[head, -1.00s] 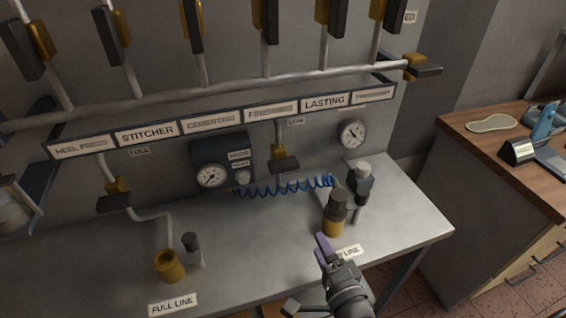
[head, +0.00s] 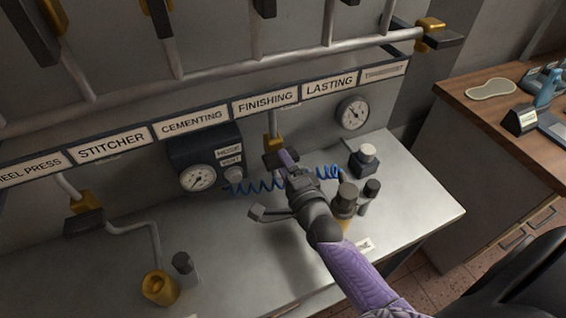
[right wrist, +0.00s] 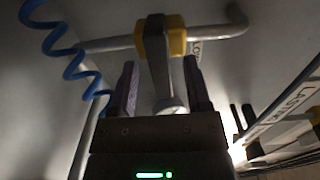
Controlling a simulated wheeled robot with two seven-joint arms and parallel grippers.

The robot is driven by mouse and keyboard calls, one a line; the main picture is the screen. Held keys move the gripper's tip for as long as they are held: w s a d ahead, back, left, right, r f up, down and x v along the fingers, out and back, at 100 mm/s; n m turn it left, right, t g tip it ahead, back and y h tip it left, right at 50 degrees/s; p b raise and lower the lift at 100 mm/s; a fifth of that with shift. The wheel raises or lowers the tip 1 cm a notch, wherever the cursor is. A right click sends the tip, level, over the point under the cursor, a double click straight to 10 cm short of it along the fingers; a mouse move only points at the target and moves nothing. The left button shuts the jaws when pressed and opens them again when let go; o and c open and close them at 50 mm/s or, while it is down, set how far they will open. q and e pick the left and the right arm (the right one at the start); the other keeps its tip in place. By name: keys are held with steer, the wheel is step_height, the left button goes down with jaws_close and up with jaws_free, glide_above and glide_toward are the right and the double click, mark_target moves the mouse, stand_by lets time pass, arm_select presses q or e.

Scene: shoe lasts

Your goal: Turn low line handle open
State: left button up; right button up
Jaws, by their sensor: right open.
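The low line valve has a yellow body (head: 276,143) on a pipe below the FINISHING sign in the head view. Its dark handle (head: 271,160) is partly hidden by my right gripper (head: 288,160). In the right wrist view, the yellow body (right wrist: 177,40) sits on a grey pipe, with part of the LOW label beside it. The grey handle (right wrist: 158,62) points from the body toward the palm, between the two fingers of my right gripper (right wrist: 162,85). The fingers are open, with gaps visible on both sides of the handle. My left gripper is not in view.
A blue coiled hose (head: 240,187) runs close to my right gripper, beside a box with a gauge (head: 198,178). Bottle-like fittings (head: 347,196) stand near my right forearm. Another yellow valve (head: 83,202) is at left. The bench's front middle is clear.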

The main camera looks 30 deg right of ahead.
steer(key=shift+w, duration=0.5)
jaws_close()
steer(key=shift+n, duration=0.4)
steer(key=n+p, duration=0.1)
steer(key=n, duration=0.2)
steer(key=shift+r, duration=0.1)
steer(key=n+p, duration=0.2)
steer(key=n, duration=0.3)
steer(key=shift+n, duration=0.3)
steer(key=n+p, duration=0.1)
steer(key=n, duration=0.3)
steer(key=shift+n+p, duration=0.3)
steer(key=shift+n, duration=2.1)
